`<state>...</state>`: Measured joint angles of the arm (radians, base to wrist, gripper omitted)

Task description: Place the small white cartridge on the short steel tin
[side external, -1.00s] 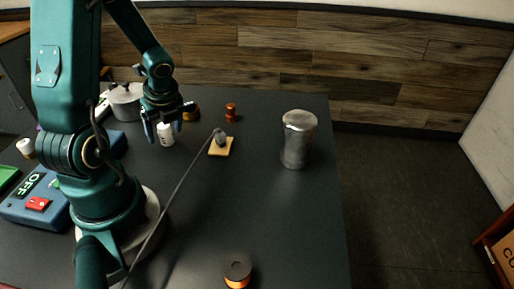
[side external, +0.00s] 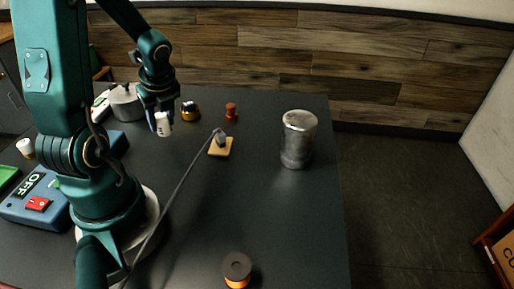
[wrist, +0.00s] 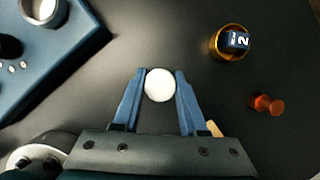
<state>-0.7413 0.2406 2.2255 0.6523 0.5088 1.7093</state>
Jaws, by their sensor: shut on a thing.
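The small white cartridge (side external: 163,124) is upright between the fingers of my gripper (side external: 160,122), which is shut on it. It is held a little above the dark table. In the wrist view its round white top (wrist: 160,85) shows between the two blue fingertips (wrist: 160,80). A low, lidded steel vessel (side external: 125,106) stands behind and left of my gripper. A taller steel canister (side external: 297,140) stands well to the right. I cannot tell for certain which one is the short steel tin.
A gold-rimmed round piece with a dark block (wrist: 232,42) and a red spool (side external: 231,112) stand right of my gripper. A tan pad (side external: 220,147) holds a grey piece with a cable. A blue OFF-switch box (side external: 38,205) is left; another spool (side external: 237,270) is in front.

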